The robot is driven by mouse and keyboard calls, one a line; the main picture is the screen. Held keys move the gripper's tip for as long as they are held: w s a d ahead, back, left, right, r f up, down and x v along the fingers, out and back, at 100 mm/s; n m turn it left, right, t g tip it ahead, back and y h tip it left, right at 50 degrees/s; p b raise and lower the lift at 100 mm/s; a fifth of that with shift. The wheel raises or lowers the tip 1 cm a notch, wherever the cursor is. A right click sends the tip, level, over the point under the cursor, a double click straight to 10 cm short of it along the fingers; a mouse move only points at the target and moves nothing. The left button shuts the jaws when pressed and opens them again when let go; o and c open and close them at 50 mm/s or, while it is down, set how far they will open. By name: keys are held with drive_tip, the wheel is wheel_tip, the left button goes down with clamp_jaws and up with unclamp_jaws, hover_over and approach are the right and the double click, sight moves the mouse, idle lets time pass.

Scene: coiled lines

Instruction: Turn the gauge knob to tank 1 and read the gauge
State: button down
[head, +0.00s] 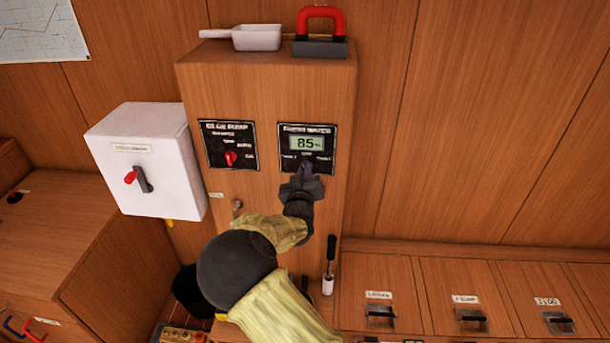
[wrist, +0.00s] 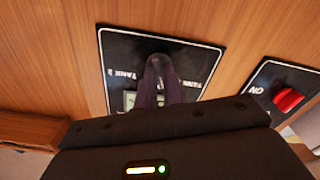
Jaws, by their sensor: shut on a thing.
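The gauge panel (head: 284,165) is a black plate on the upright wooden cabinet, with a lit display (head: 307,143) that reads 85%. Tank labels stand at both sides below the display; their digits are too small to be sure of in the head view. My gripper (head: 304,173) is at the lower middle of the panel, shut on the gauge knob, which its fingers hide almost wholly. In the wrist view my gripper (wrist: 160,68) covers the middle of the panel (wrist: 115,50), between two tank labels, and the display is mostly hidden. The knob's pointing direction cannot be seen.
A second black panel with a red knob (head: 231,158) is left of the gauge. A white switch box (head: 150,160) hangs further left. A scoop (head: 245,38) and a red-handled block (head: 320,47) lie on the cabinet top. A black-handled tool (head: 330,262) is below right.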

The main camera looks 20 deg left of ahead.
drive_tip(key=shift+a+n, duration=0.1)
drive_tip(key=shift+n, duration=2.2)
drive_tip(key=c, duration=1.5)
unclamp_jaws()
drive_tip(key=shift+b, duration=0.3)
drive_tip(key=b+v, duration=0.2)
drive_tip(key=v, duration=1.5)
drive_tip(key=shift+s, duration=0.2)
